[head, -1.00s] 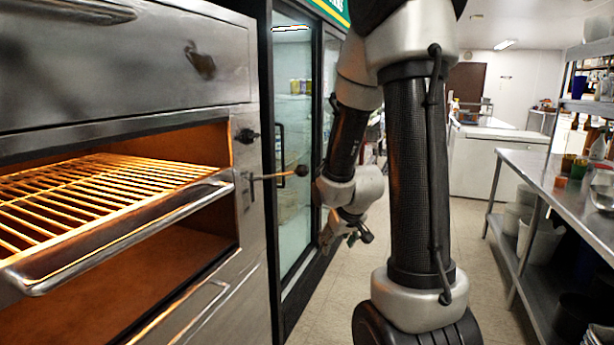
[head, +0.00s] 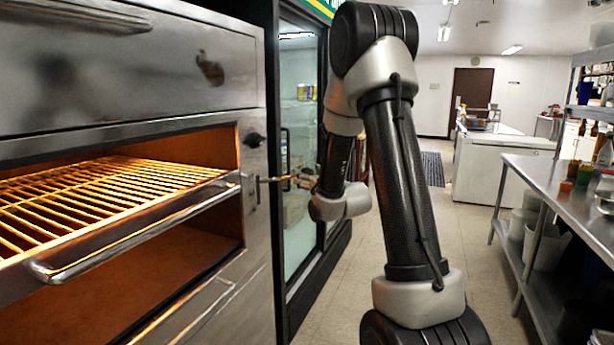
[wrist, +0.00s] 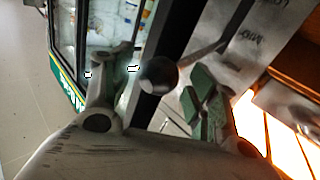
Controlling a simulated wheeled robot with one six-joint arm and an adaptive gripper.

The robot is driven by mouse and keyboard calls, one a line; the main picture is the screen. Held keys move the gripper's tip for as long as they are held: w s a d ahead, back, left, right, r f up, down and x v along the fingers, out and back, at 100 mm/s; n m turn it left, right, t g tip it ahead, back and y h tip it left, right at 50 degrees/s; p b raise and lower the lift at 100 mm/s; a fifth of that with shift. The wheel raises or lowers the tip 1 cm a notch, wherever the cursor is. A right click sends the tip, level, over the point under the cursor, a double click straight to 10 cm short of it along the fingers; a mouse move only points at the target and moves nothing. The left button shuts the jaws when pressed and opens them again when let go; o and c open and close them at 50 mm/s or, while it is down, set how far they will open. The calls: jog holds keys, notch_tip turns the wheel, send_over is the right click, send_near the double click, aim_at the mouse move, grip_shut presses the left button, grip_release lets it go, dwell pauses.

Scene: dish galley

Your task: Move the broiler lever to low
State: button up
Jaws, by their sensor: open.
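The broiler lever (head: 272,179) is a thin metal rod that sticks out about level from the panel to the right of the glowing broiler. In the wrist view its dark round knob (wrist: 158,75) sits between my fingers, with the rod running up and right to the steel front. My gripper (head: 303,179) is at the knob end of the lever in the head view. The wrist view shows my gripper (wrist: 161,83) open, with a finger on each side of the knob. I cannot tell whether either finger touches it. The arm partly hides the gripper in the head view.
The broiler (head: 140,120) fills the left, with an orange-lit wire rack (head: 110,195) and a metal handle bar. A glass-door fridge (head: 298,120) stands behind. A steel table (head: 545,180) lines the right; the aisle floor is clear.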

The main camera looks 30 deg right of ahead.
jog(key=shift+w, duration=0.75)
